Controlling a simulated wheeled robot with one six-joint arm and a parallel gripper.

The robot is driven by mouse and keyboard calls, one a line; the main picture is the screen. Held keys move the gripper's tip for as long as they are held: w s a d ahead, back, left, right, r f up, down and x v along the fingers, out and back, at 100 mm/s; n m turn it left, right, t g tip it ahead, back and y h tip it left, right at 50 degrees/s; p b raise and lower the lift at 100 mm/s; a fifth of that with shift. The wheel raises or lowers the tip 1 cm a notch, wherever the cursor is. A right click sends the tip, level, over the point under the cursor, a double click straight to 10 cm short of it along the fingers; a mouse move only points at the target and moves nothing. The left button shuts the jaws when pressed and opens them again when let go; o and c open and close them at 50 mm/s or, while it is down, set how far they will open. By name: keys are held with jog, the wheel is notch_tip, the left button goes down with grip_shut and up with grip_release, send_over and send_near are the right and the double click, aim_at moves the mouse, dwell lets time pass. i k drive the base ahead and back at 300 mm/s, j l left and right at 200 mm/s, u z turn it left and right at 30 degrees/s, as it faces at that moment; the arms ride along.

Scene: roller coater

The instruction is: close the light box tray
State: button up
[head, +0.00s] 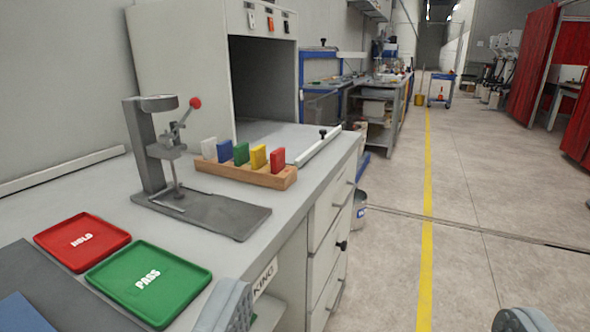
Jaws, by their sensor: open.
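The light box (215,60) is a beige cabinet with a dark open front, standing on the bench against the wall. Its pale tray (275,134) sticks out of the opening over the bench top. The tray's white front bar (318,148) carries a small black knob (322,133). My gripper (375,312) is open and empty at the bottom edge, its two grey fingers far apart. It is in front of the tray and apart from it. Part of the tray is hidden behind the colour chips.
A wooden rack (246,174) of coloured chips stands close before the tray. A grey press stand (205,213), a red HOLD tray (82,241) and a green PASS tray (148,282) are on the bench (290,200). Drawers with handles face the clear floor (480,220).

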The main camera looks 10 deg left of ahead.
aim_at(301, 142)
jog(key=i, duration=0.6)
jog(key=i+l, duration=0.1)
jog(key=i, duration=0.45)
jog(key=u, duration=0.05)
